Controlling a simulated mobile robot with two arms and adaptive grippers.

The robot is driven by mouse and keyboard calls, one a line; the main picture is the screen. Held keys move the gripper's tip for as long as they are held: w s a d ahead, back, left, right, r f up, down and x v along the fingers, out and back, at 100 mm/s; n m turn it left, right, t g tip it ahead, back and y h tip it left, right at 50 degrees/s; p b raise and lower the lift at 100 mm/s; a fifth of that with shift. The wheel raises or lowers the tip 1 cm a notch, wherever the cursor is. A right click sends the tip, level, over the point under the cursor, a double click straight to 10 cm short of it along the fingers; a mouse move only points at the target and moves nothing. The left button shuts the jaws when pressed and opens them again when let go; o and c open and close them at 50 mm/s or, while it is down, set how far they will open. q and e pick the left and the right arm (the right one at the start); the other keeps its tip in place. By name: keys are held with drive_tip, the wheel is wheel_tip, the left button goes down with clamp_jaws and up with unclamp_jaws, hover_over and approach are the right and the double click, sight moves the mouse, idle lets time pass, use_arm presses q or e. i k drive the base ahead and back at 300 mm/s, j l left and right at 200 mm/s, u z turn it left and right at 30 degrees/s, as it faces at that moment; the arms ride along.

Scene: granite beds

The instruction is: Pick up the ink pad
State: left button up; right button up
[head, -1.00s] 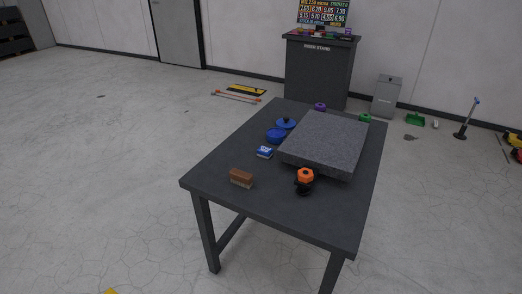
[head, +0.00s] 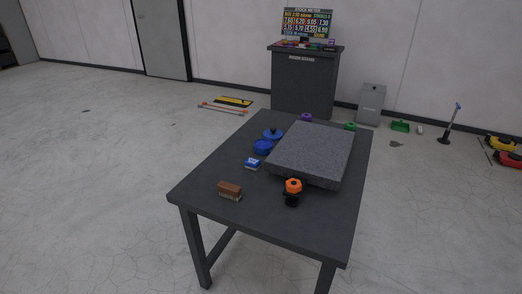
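A dark grey table (head: 215,215) stands ahead of me with a thick granite slab (head: 312,150) on it. Left of the slab lie a round blue tin (head: 263,147), a round blue lid-like piece with a dark knob (head: 273,134), and a small blue block with white markings (head: 252,164). Which of these blue things is the ink pad I cannot tell at this size. A brown brush-like block (head: 230,190) lies near the left front edge. An orange-topped black knob (head: 293,190) stands at the slab's front. Neither of my grippers is in view.
A purple piece (head: 307,117) and a green piece (head: 350,126) sit at the slab's far side. Behind are a dark cabinet (head: 303,85), a price board (head: 308,22) and a grey bin (head: 371,104). Floor around the table's front and left is clear.

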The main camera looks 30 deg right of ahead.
sight(253, 164)
drive_tip(key=i+z, duration=0.1)
drive_tip(key=z, duration=0.6)
drive_tip(key=i+j+z, duration=0.3)
drive_tip(key=z, duration=0.15)
drive_tip(key=i+j+z, duration=0.25)
drive_tip(key=j+z, duration=0.2)
drive_tip(key=j, duration=0.1)
